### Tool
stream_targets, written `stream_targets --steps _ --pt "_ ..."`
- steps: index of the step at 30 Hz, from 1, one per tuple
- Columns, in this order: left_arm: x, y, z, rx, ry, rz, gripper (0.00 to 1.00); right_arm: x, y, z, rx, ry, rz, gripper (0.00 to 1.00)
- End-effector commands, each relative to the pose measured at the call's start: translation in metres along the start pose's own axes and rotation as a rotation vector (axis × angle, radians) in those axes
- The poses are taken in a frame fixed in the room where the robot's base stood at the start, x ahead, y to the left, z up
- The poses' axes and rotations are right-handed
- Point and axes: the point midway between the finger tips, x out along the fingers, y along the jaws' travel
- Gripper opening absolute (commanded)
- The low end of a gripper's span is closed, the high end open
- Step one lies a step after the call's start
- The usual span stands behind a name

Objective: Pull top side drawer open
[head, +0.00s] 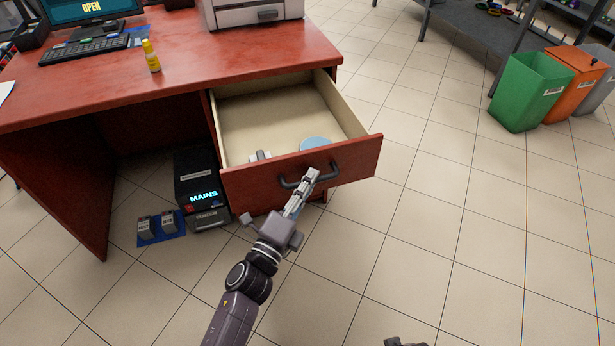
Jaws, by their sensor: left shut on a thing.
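The top side drawer (350,153) of the red wooden desk is pulled well out, and its pale inside shows. Its dark curved handle (289,184) is on the red front panel. My left gripper (311,176) is shut on the right part of this handle, with the arm reaching up from the bottom. Inside the drawer, near the front, are a light blue round thing (315,144) and a small grey and white thing (260,155), both partly hidden by the front panel. My right gripper does not show clearly; only a small dark part shows at the bottom edge.
On the desk (190,75) stand a yellow bottle (151,56), a keyboard (85,49), a monitor and a printer (256,12). A black MAINS box (195,178) stands below, left of the drawer. Bins (530,90) stand far right. The tiled floor between is clear.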

Motion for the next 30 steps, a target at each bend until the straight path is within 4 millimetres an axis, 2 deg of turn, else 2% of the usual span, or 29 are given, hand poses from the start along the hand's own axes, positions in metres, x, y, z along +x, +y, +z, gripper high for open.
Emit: stream_targets --steps 16,17,21,30 --pt "-0.0026 -0.0002 -0.002 0.0 -0.002 0.002 0.0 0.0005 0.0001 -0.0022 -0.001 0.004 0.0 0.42" --pt "-0.0026 -0.0002 -0.0021 0.0 -0.002 0.002 0.11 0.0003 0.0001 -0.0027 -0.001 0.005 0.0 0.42" --pt "-0.0025 -0.0003 -0.0021 0.0 -0.001 0.001 0.27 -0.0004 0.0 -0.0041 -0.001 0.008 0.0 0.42" --pt "-0.0033 -0.0007 -0.0022 0.0 -0.001 0.0 0.28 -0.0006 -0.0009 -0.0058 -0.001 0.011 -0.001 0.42"
